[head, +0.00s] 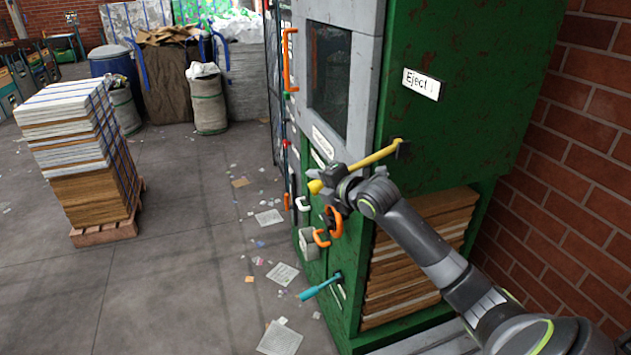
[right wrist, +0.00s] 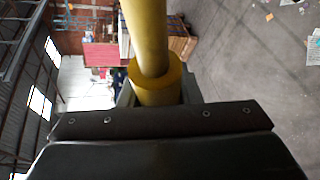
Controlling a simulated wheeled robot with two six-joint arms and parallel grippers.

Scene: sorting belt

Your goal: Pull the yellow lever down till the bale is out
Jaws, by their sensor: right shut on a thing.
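The yellow lever (head: 372,160) sticks out from the side of the green baler (head: 470,90), under a white "Eject" label (head: 421,84). It slopes down from its pivot to a knob at the left. My right gripper (head: 328,182) is shut on the lever near its knob end. In the right wrist view the yellow lever (right wrist: 148,45) runs up from between the jaws, with a thicker collar close to them. The bale (head: 420,255), brown stacked cardboard, sits inside the baler's lower opening, below the lever. My left gripper is not in view.
A teal handle (head: 320,287) and orange handles (head: 290,60) stick out from the baler's front. A brick wall (head: 570,180) stands close on the right. A strapped stack on a pallet (head: 105,232) stands at left. The floor between is open, with scattered paper.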

